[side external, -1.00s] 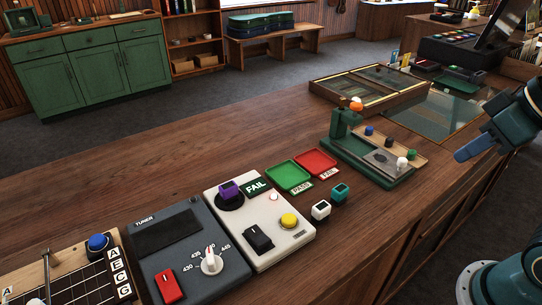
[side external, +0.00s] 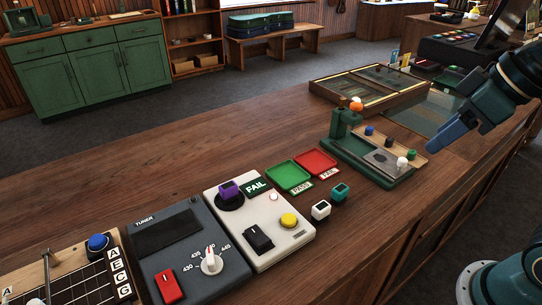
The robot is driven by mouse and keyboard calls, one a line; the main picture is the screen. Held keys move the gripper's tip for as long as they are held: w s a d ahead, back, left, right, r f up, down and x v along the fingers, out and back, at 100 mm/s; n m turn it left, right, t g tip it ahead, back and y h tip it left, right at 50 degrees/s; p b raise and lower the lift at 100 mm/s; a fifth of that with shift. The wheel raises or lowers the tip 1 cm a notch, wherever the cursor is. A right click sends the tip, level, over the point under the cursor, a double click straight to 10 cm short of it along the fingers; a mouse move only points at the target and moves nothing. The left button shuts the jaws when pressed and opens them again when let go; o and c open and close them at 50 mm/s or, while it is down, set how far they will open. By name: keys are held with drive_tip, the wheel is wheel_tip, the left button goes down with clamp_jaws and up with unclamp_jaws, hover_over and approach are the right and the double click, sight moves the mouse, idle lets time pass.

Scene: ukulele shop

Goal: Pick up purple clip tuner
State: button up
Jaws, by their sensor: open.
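The purple clip tuner (side external: 229,189) sits on a round black pad on the white test box (side external: 244,222), left of its FAIL label. My gripper (side external: 445,142) is at the right, above the counter's right side and well apart from the purple tuner. It is open, and nothing shows between its fingers. A white clip tuner (side external: 320,210) and a teal clip tuner (side external: 340,192) stand on the counter just right of the test box.
A green tray (side external: 289,176) and a red tray (side external: 315,162) lie behind the loose tuners. A green fixture (side external: 360,165) with an upright post stands between my gripper and the trays. A grey tuner box (side external: 186,256) adjoins the test box.

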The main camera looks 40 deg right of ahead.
drive_tip(key=w+a+r+n+g+y, duration=0.25)
drive_tip(key=w+a+n, duration=0.6)
drive_tip(key=w, duration=0.45)
drive_tip(key=n+g+y, duration=0.3)
drive_tip(key=n, duration=0.4)
approach(228, 185)
drive_tip(key=v, duration=0.3)
drive_tip(key=shift+d+r, duration=0.15)
drive_tip(key=shift+r, duration=0.05)
drive_tip(key=shift+x, duration=4.25)
drive_tip(key=shift+x, duration=2.6)
